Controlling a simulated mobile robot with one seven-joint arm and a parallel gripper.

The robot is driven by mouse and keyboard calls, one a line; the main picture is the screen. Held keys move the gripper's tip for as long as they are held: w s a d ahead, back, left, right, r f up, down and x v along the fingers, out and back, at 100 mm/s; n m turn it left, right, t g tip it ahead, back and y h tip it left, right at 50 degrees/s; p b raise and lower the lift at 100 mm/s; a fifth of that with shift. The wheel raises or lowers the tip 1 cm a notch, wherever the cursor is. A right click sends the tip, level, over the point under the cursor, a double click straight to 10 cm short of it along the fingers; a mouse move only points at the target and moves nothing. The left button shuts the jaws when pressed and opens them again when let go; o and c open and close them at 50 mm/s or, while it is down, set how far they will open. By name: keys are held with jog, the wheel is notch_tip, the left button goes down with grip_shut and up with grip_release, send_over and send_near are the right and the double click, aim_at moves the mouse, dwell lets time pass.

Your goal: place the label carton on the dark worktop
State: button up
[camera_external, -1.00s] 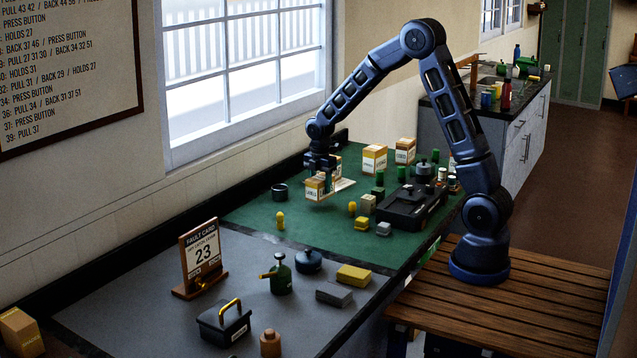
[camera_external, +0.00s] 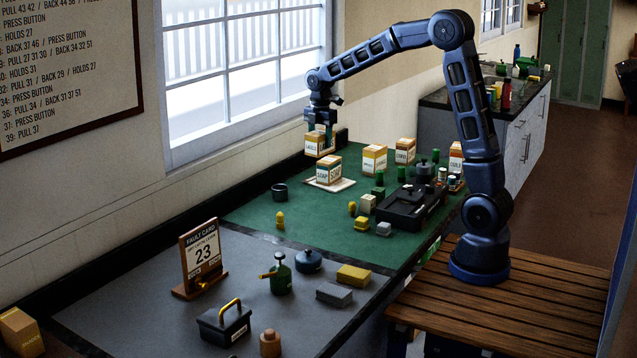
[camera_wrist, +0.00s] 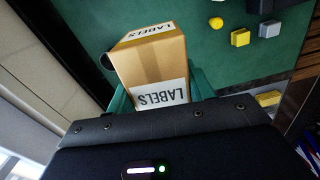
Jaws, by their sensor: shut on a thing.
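The label carton, a tan box with white LABELS panels, is held in my gripper (camera_external: 321,130). In the external view the carton (camera_external: 315,146) hangs raised near the window, above and behind the soap carton. In the wrist view the carton (camera_wrist: 155,62) sits between green-tinted fingers, with two LABELS panels showing. My gripper is shut on it. A dark worktop (camera_external: 436,101) tops the grey cabinet at the back right, well away from my gripper. Bottles and a green object stand on it.
The soap carton (camera_external: 328,171) stands on a pale board (camera_external: 343,185) on the green bench mat (camera_external: 250,215). Other cartons (camera_external: 374,160), small yellow blocks and a black unit (camera_external: 410,207) stand to its right. A dark cup (camera_external: 279,192) is at left.

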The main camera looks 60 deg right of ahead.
jog(key=w+a, duration=0.3)
jog(key=a, duration=2.1)
jog(key=s+a+n, duration=0.1)
jog(key=s+a, duration=0.2)
jog(key=a, duration=0.8)
jog(key=s+a, duration=0.2)
jog(key=a, duration=0.9)
notch_tip(320, 180, down, 20)
jog(key=shift+r, duration=0.15)
jog(key=o, duration=1.1)
jog(key=shift+c, duration=0.2)
